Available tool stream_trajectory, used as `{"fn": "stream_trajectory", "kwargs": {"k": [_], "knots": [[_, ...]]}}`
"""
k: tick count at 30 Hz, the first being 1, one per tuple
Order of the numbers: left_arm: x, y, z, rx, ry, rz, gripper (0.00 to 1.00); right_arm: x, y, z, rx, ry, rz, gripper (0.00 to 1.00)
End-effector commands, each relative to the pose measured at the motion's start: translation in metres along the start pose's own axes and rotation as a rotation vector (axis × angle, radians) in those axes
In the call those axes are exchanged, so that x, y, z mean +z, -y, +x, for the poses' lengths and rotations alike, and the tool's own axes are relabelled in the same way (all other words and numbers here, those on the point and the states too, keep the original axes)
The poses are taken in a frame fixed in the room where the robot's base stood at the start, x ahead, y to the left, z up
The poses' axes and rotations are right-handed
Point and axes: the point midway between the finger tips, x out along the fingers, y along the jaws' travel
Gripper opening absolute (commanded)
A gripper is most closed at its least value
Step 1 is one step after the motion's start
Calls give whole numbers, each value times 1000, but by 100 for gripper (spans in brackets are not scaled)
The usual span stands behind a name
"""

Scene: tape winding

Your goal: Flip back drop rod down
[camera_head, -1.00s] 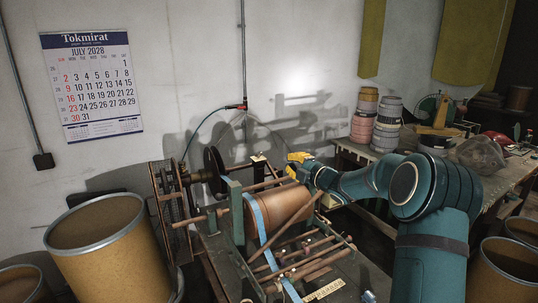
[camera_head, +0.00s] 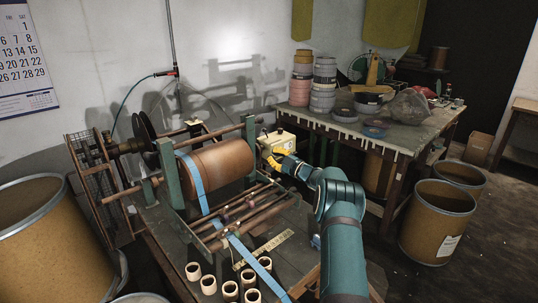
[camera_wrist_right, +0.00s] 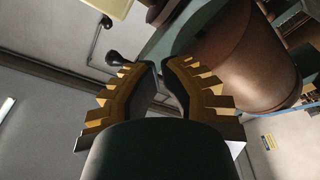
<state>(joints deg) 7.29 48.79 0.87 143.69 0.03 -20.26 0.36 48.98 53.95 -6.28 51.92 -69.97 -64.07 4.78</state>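Several wooden rods (camera_head: 246,212) lie side by side in the winding frame, in front of the brown roll (camera_head: 222,165). I cannot tell for sure which is the back drop rod. A blue tape (camera_head: 196,182) runs over the roll's left part and down across the rods. My right gripper (camera_head: 272,161), with yellow fingers, is just right of the roll's end, beside a cream box. In the right wrist view its fingers (camera_wrist_right: 160,66) are a narrow gap apart with nothing seen between them; the roll (camera_wrist_right: 242,52) is to their right. My left gripper is not in view.
A black knob on a lever (camera_wrist_right: 114,58) is near the left fingertip in the wrist view. The cream box (camera_head: 281,146) is on the frame's right. Ceramic rings (camera_head: 209,284) stand at the table's front. Drums (camera_head: 437,222) and a cluttered bench (camera_head: 400,137) are to the right.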

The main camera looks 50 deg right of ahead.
Motion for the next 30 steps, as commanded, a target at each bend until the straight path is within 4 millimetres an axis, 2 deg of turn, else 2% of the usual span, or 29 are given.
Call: {"fn": "stream_trajectory", "kwargs": {"k": [1, 3, 12, 30], "knots": [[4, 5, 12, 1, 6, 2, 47, 14, 9, -3, -1, 1, -1, 0], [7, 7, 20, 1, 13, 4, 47, 24, 14, -4, -1, 0, -1, 0], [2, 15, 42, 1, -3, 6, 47, 49, 29, -9, 0, -1, -1, 0], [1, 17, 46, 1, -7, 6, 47, 54, 32, -10, 0, 0, -2, 0]]}}
